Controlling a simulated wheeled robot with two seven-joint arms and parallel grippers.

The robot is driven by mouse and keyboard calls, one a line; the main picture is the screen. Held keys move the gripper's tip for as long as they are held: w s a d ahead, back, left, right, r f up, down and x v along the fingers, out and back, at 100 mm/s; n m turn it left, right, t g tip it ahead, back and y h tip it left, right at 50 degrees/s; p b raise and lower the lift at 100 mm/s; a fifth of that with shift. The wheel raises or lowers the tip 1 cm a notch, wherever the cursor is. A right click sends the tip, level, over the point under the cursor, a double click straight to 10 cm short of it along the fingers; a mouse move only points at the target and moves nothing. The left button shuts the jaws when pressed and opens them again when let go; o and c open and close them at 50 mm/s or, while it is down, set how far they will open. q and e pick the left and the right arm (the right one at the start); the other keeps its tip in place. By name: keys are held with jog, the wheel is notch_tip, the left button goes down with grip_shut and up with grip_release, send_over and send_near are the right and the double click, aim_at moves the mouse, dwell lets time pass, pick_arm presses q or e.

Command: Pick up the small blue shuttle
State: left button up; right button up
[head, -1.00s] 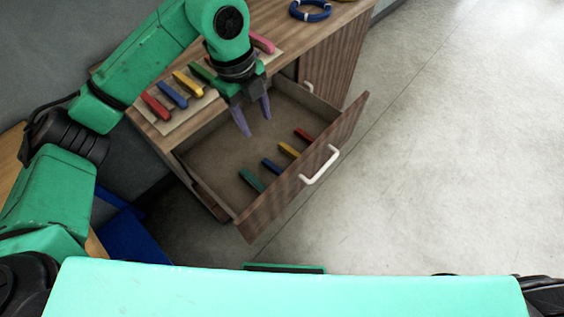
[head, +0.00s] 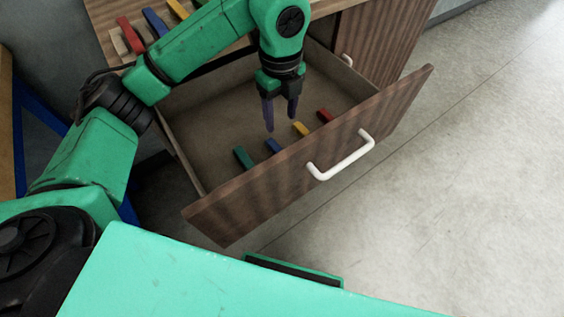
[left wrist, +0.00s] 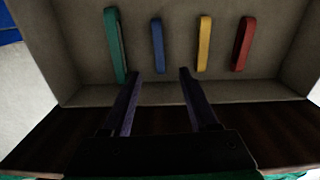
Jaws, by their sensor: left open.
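The small blue shuttle (head: 273,146) lies in the open drawer, between a green shuttle and a yellow one. It also shows in the left wrist view (left wrist: 158,46), beyond the fingertips and roughly in line with the gap between them. My left gripper (head: 281,122) is open and empty, pointing down above the shuttles inside the drawer. Its two fingers show in the left wrist view (left wrist: 160,75). A larger blue shuttle (head: 155,22) lies on the cabinet top. My right gripper is not in view.
The drawer (head: 330,160) has a white handle (head: 340,155) on its front. A green shuttle (head: 243,158), a yellow shuttle (head: 300,129) and a red shuttle (head: 325,116) lie beside the small blue one. The drawer's left part is bare.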

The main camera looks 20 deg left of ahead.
aim_at(271, 144)
pick_arm(q)
notch_tip(271, 144, down, 14)
jog(key=shift+r, duration=0.1)
jog(key=shift+s, duration=0.1)
grip_shut()
